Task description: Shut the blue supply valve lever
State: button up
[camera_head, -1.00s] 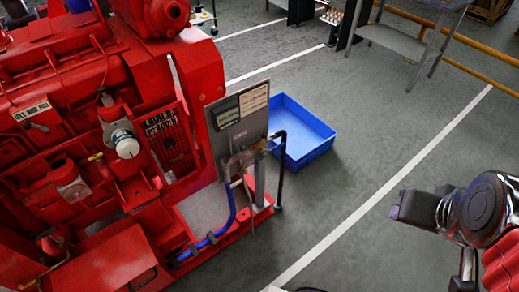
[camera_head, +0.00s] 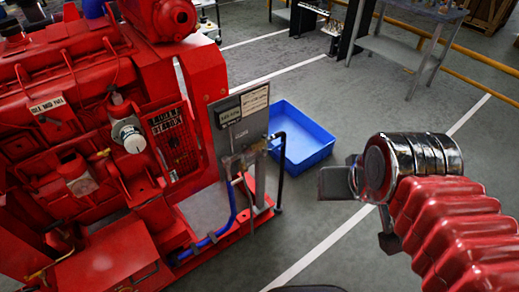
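A grey upright panel (camera_head: 240,125) with paper labels stands at the right end of the red diesel pumpset (camera_head: 85,120). A blue hose (camera_head: 231,215) runs along the base and rises to small fittings (camera_head: 240,165) low on this panel. I cannot make out a blue valve lever among these fittings; they are too small and dark. My gripper (camera_head: 345,190) is to the right of the panel, clear of it and touching nothing visible. Its dark end pieces show, but not whether they are apart or closed. My red ribbed arm comes in from the lower right.
A blue open bin (camera_head: 312,160) stands on the floor just behind the panel. A black bent pipe (camera_head: 281,170) rises beside the panel. A grey work table (camera_head: 400,50) and yellow rail (camera_head: 480,61) are at the back right.

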aim_at(281, 144)
jog(key=u, duration=1)
jog(key=i, duration=1)
jog(key=u, duration=0.05)
